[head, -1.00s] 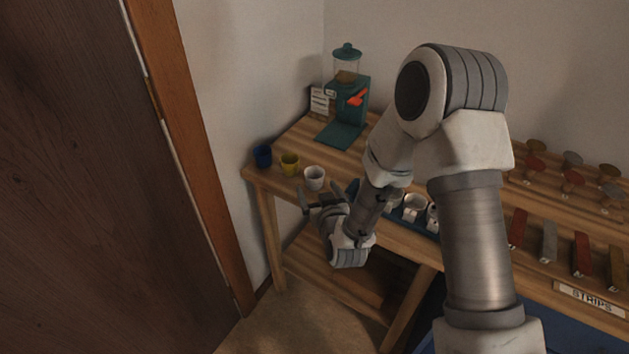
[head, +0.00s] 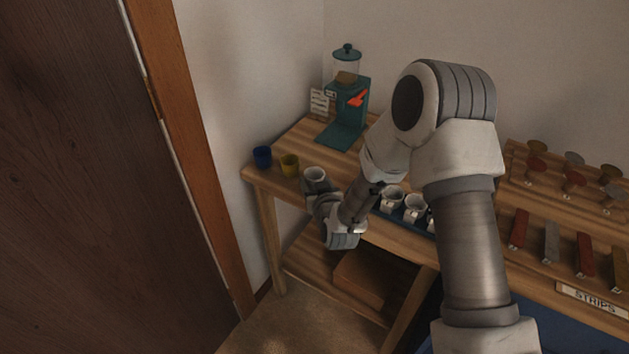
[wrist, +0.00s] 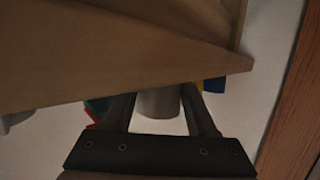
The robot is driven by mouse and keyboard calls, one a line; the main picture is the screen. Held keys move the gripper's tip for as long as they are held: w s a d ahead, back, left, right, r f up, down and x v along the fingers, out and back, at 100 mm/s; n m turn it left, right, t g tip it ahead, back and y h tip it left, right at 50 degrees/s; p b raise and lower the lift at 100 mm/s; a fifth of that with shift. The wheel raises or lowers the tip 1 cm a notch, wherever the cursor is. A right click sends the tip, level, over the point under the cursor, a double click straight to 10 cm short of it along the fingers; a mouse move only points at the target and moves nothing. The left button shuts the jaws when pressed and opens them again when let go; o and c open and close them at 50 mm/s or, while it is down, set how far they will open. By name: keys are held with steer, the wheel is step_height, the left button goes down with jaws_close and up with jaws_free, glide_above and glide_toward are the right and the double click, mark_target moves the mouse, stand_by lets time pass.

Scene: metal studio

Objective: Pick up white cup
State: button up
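The white cup (head: 315,174) stands upright near the front edge of the wooden table (head: 330,160). My gripper (head: 317,186) is at the cup from the front, and its fingers hide the cup's lower part in the head view. In the wrist view, my gripper's (wrist: 158,105) two fingers are wide apart, with the white cup (wrist: 158,102) between them. Whether the fingers touch the cup's sides cannot be told.
A yellow cup (head: 289,165) and a blue cup (head: 262,157) stand left of the white cup. Several white cups (head: 414,205) sit in a dark tray to the right. A teal grinder (head: 347,115) stands behind. A door (head: 90,180) is at far left.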

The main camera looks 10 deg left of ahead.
steer(key=c, duration=0.6)
steer(key=shift+r, duration=0.1)
